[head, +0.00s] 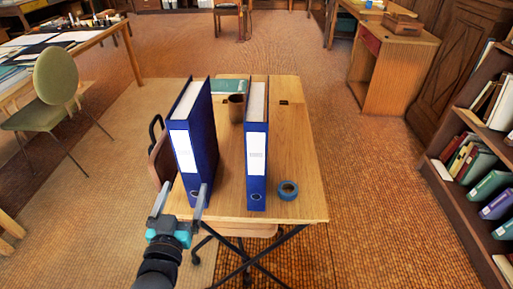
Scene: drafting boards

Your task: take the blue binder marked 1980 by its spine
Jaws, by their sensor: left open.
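Two blue binders stand upright on a small wooden table (300,190), spines toward me. The left binder (207,150) has a white spine label with no mark I can read. The right binder (256,190) has a white label with a small faint mark, too small to read surely as 1980. My left gripper (181,198) is open and empty, at the table's near left edge. Its fingers are spread in front of the lower spine of the left binder; the right finger overlaps that binder in the picture. I cannot tell whether they touch. My right gripper is not in view.
A roll of blue tape (288,189) lies just right of the right binder. A brown cup (236,109) stands between the binders, farther back, near a green book (228,86). A chair (161,160) is against the table's left side. The table's right side is mostly clear.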

